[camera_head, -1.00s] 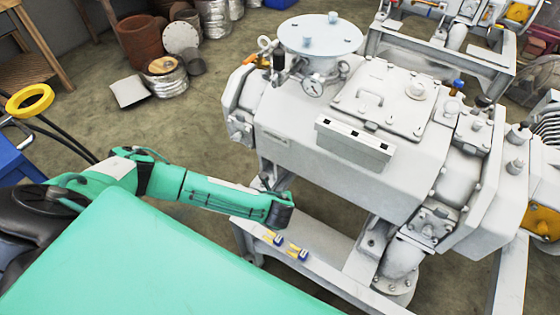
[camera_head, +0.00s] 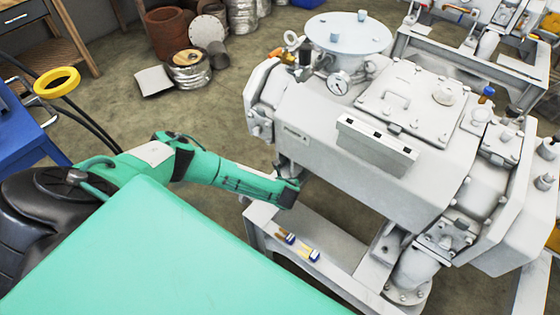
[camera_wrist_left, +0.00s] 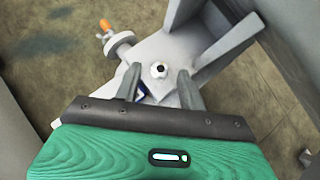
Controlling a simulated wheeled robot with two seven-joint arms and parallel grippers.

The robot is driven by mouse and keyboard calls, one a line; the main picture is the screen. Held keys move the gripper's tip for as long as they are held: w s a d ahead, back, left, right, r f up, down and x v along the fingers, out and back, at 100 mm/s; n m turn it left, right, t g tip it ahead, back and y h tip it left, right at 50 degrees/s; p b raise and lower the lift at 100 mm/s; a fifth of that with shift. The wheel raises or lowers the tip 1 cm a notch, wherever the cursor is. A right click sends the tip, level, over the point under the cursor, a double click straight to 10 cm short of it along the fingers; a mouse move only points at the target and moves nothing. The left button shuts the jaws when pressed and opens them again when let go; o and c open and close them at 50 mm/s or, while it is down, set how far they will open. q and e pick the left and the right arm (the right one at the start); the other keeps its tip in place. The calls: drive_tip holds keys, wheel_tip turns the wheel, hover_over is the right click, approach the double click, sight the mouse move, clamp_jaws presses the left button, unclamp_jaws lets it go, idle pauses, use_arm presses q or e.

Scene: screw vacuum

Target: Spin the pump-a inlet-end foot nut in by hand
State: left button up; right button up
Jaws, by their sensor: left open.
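The large grey vacuum pump (camera_head: 370,150) sits on a pale steel frame (camera_head: 335,272) in the head view. My left gripper (camera_head: 288,192) reaches in from the left, under the pump's left end and above the frame. In the left wrist view my left gripper (camera_wrist_left: 158,78) is open, with its two fingers apart. A small foot nut (camera_wrist_left: 159,70) with a dark centre sits on a pale grey foot plate (camera_wrist_left: 160,50), between and just beyond the fingertips. No contact with it shows. The nut is hidden in the head view. My right gripper is not in view.
Two small items with blue and yellow parts, one of them here (camera_head: 312,253), lie on the frame rail. An orange-tipped fitting (camera_wrist_left: 105,25) stands beside the foot plate. Grey ribs rise right of the nut. Open floor (camera_head: 110,120) lies left of the pump.

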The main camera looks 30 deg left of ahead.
use_arm(q)
drive_tip(key=shift+w+a+f, duration=0.2)
drive_tip(key=shift+f, duration=0.05)
drive_tip(key=shift+c, duration=0.4)
clamp_jaws()
